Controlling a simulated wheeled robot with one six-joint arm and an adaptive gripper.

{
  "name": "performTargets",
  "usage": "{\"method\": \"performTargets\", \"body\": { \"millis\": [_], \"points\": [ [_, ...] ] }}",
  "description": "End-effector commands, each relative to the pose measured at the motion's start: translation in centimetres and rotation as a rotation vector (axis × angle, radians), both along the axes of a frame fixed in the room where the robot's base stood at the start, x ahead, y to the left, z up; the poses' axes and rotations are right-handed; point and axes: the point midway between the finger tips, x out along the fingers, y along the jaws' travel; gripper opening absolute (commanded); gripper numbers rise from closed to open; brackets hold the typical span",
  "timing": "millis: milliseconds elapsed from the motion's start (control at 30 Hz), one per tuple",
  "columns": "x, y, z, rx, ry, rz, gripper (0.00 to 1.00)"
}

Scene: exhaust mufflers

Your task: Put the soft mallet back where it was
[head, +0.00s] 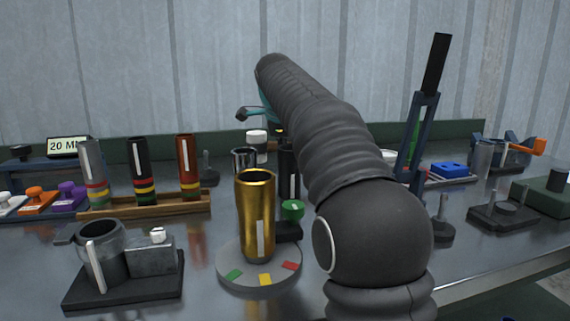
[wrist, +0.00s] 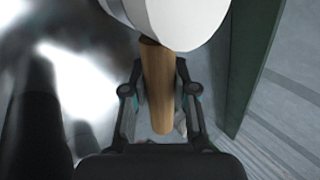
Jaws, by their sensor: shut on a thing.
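The soft mallet shows in the wrist view, with a wooden handle (wrist: 157,85) and a large white head (wrist: 185,20) cut off by the top edge. My gripper (wrist: 158,92) is shut on the handle, one finger on each side. In the head view my gripper (head: 258,108) is partly hidden behind my dark arm, above the back of the bench. A white cylindrical thing (head: 257,135) shows below it there; I cannot tell whether it is the mallet head. Any resting place for the mallet cannot be made out.
A gold muffler (head: 256,215) stands on a round grey turntable (head: 232,271). A wooden rack (head: 148,206) with three banded tubes is at the left. A clamp fixture (head: 125,290) is at front left. A dark green ledge (wrist: 250,65) runs close right of the mallet in the wrist view.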

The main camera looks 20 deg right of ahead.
Motion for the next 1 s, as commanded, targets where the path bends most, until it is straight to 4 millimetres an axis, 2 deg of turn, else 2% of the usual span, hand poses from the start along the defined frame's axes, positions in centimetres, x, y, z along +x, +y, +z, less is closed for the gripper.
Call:
{"method": "performTargets", "body": {
  "millis": [33,200,667,700,767,800,1000],
  "points": [
    [0.0,0.0,-1.1,0.000,-0.001,0.001,0.00],
    [0.0,0.0,-3.2,0.000,-0.001,0.001,0.00],
    [0.0,0.0,-3.5,0.000,-0.001,0.001,0.00],
    [0.0,0.0,-3.5,0.000,0.001,0.000,0.35],
    [0.0,0.0,-3.5,0.000,0.001,0.000,0.50],
    [0.0,0.0,-3.5,0.000,0.001,0.000,0.52],
    [0.0,0.0,-3.5,0.000,0.001,0.001,0.52]
  ]
}}
